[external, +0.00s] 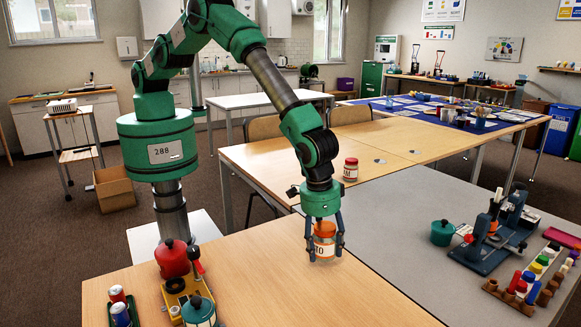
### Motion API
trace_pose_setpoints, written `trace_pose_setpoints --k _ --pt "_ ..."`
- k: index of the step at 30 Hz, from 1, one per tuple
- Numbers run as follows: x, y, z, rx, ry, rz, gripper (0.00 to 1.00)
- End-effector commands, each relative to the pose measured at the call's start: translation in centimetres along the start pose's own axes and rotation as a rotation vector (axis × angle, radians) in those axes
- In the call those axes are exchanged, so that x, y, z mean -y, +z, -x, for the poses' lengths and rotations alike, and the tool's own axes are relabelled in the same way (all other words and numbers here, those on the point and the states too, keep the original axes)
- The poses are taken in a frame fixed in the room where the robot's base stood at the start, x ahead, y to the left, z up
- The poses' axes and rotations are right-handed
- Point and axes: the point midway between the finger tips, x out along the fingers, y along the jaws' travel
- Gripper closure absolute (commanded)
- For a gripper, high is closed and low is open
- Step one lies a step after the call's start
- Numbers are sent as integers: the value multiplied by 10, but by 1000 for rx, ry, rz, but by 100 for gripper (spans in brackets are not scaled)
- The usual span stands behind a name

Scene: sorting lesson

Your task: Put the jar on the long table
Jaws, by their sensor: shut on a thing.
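My gripper (324,247) points down and is shut on a jar (325,238) with an orange lid and a pale label with dark letters. The fingers stand on both sides of the jar, which is upright. It is over the near wooden table (270,280), by its right edge; I cannot tell whether its base touches the top. A second jar (350,170) with a red lid stands on the wooden table behind (270,158). A long table with a blue cloth (525,118) is farther back right. Which table is the long one is not marked.
A grey table (400,215) on the right holds a green pot (442,232), a blue-grey device (495,235) and a rack of coloured pegs (525,290). A red kettle (172,258), a teal pot (199,311) and cans (119,305) stand at the near left.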

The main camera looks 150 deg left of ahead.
Motion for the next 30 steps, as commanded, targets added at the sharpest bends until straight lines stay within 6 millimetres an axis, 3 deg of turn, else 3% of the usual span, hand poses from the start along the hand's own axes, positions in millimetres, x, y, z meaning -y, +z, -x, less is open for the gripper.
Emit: trace_pose_setpoints --k 11,22,30 --pt "0 0 -1 0 0 0 83" --pt "0 4 -31 0 0 0 83" --pt "-1 4 -34 -1 1 0 83"
